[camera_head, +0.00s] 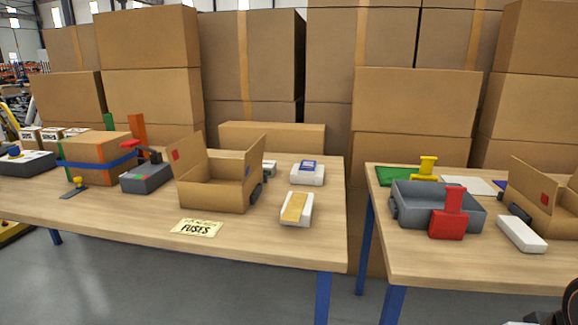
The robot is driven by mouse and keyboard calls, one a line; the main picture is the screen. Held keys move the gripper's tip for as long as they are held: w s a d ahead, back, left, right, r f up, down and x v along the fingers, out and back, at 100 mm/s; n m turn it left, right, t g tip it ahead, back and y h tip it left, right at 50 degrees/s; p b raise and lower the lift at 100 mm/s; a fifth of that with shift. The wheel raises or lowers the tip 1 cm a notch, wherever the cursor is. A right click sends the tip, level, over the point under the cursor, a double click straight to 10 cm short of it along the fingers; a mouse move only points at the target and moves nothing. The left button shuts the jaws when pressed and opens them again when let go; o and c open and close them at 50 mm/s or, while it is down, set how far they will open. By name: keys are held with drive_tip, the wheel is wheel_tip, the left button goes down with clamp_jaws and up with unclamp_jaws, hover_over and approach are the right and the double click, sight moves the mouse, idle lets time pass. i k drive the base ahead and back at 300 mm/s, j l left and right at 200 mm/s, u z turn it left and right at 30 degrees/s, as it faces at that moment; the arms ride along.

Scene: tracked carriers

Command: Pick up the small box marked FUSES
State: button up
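A cream card printed FUSES (196,228) lies flat near the front edge of the left table, in front of an open cardboard carrier (213,196). The carrier has raised side walls, a red patch and dark wheels or tracks at its side; no box shows inside it. Small white-and-brown boxes with dark print (52,134) stand in a group at the far left back; their print is too small to read. I cannot tell which box is marked FUSES. My gripper's fingers are not in view; a dark part, perhaps of my arm, shows at the lower right corner.
The left table (120,215) also holds a blue-strapped box (90,168), a grey block (146,178) and white blocks (297,209). A gap separates it from the right table (430,262), which bears a grey tracked tray (408,207). Stacked cartons (255,65) wall off the back.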

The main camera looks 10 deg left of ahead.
sight(269, 167)
drive_tip(key=j+z, duration=0.15)
drive_tip(key=j, duration=0.45)
drive_tip(key=j+z, duration=0.1)
drive_tip(key=j, duration=0.55)
drive_tip(key=k+j+z, duration=0.15)
drive_tip(key=j, duration=0.45)
drive_tip(key=k+j+z, duration=0.1)
drive_tip(key=j, duration=0.5)
